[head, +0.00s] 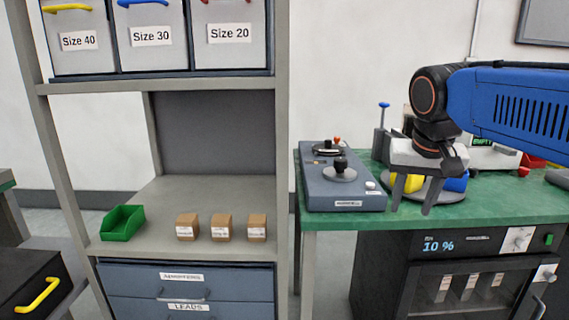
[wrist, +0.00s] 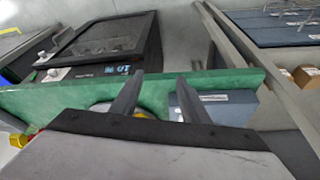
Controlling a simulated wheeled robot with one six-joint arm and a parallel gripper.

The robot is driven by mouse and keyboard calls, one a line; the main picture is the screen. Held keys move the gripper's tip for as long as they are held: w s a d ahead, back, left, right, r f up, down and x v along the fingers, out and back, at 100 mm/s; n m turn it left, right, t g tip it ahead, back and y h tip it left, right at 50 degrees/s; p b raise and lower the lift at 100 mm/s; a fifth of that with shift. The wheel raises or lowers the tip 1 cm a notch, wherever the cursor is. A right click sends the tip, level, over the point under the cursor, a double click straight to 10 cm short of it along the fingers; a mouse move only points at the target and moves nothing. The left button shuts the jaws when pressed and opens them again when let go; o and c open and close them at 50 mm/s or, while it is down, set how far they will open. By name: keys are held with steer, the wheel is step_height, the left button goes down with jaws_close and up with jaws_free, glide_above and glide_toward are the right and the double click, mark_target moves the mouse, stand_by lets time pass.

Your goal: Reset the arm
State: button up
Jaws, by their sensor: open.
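My gripper (head: 413,194) is open and empty. In the head view it hangs over the front part of the green-topped bench (head: 330,221), to the right of a grey-blue box with round black knobs (head: 347,201). Its two fingers point down and stand apart. In the wrist view the open fingers (wrist: 158,94) reach over the green bench edge (wrist: 60,98). My blue arm comes in from the right. Behind the fingers, a yellow and a blue object are partly hidden.
A shelf rack (head: 283,120) stands left of the bench, with a green bin (head: 122,223), small brown boxes (head: 221,228) and labelled size bins (head: 152,38). Below the bench is a black oven (head: 462,285) reading 10 %. A black box with a yellow handle (head: 38,294) is at lower left.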

steer(key=s+d+f+n+t+y, duration=0.1)
steer(key=s+d+f+n, duration=0.1)
steer(key=s+f, duration=1.4)
step_height(320, 180, down, 3)
steer(key=shift+f+n, duration=0.2)
steer(key=shift+n, duration=0.3)
